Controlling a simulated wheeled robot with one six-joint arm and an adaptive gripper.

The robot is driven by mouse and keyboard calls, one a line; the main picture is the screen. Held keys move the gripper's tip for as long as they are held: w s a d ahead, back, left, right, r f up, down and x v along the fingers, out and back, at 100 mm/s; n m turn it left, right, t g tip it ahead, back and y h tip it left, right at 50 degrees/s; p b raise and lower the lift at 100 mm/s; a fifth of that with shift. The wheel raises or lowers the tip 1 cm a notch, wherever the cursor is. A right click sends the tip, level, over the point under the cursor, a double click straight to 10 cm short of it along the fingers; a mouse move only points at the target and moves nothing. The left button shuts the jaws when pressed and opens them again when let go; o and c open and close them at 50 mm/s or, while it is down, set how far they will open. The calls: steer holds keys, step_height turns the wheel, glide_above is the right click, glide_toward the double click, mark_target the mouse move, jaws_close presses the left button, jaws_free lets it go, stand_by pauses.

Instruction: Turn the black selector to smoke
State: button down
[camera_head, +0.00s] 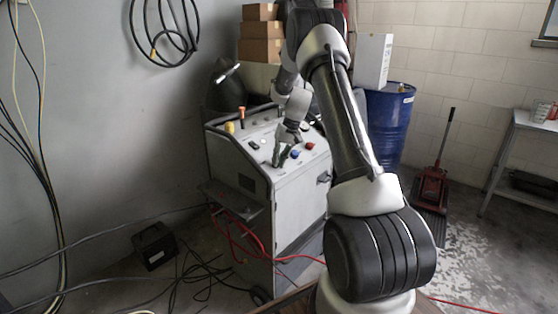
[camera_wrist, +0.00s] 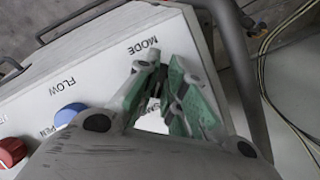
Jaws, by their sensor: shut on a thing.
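My gripper (camera_wrist: 163,68) is down at the panel of the grey-white machine (camera_head: 300,190), below the printed word MODE (camera_wrist: 143,45). Its two green-padded fingers are close together, shut on the black selector, which they hide. Part of a label starting with "SM" (camera_wrist: 153,104) shows between the fingers; the rest is covered. I cannot tell which way the selector points. In the head view my gripper (camera_head: 278,155) is on the panel top, left of the blue knob (camera_head: 295,154).
The blue knob (camera_wrist: 68,114) sits by FLOW, with a red knob (camera_wrist: 12,151) further left. A yellow knob (camera_head: 229,128) and rails stand at the panel's far left. A blue drum (camera_head: 392,125) and boxes (camera_head: 260,30) are behind. Cables and hoses lie on the floor.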

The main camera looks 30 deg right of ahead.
steer(key=shift+s, duration=0.1)
steer(key=c, duration=1.5)
jaws_free()
steer(key=v, duration=1.2)
steer(key=shift+d, duration=0.1)
